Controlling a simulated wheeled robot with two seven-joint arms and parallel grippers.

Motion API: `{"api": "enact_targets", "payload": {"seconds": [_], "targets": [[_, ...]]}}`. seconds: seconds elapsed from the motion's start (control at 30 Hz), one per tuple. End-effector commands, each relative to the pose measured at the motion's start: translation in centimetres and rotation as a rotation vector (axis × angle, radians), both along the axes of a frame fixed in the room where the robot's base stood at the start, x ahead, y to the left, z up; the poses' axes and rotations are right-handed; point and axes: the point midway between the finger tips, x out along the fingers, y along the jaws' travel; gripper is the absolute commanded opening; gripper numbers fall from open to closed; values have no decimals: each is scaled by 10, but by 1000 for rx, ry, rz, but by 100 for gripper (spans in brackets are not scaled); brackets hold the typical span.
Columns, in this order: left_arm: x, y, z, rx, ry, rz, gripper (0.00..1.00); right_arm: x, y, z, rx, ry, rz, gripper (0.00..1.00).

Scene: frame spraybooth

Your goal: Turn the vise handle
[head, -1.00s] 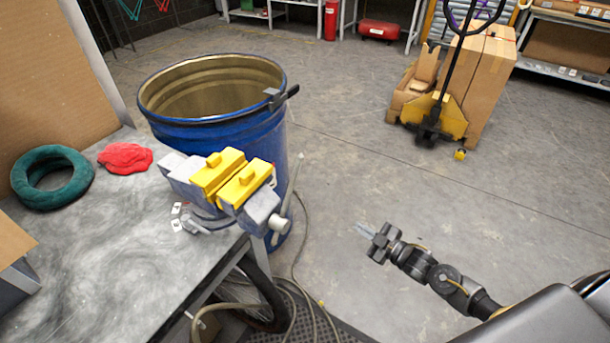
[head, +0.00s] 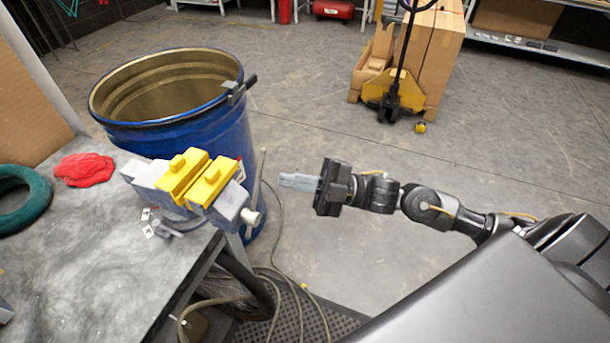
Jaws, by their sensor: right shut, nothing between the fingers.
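The grey vise (head: 228,202) with yellow jaw covers (head: 190,175) is mounted at the right corner of the workbench. Its handle (head: 257,182), a thin pale bar, runs steeply upward by the round screw end on the vise's right side. My right gripper (head: 284,180) is to the right of the handle, pointing left at it. Its fingers are together with nothing between them, and a small gap to the handle shows in the picture. My left gripper is not in view.
A blue drum (head: 190,138) stands behind the vise. The workbench (head: 100,245) carries a red cloth (head: 84,169) and a green ring (head: 28,203). Hoses (head: 280,265) lie on the floor below. A yellow pallet jack (head: 395,92) with cardboard boxes stands far back. The floor between is clear.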

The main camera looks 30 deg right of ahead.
Motion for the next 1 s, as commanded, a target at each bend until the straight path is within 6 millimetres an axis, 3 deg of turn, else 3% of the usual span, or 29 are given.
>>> {"api": "enact_targets", "payload": {"seconds": [0.03,0.27,0.5,1.0], "targets": [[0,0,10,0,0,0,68,5,10,10,5,-4,2,0],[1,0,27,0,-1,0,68,23,50,23,2,-1,1,0],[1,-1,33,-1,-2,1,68,44,32,-1,-2,2,-3,0],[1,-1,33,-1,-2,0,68,48,28,-7,0,0,-1,0]]}}
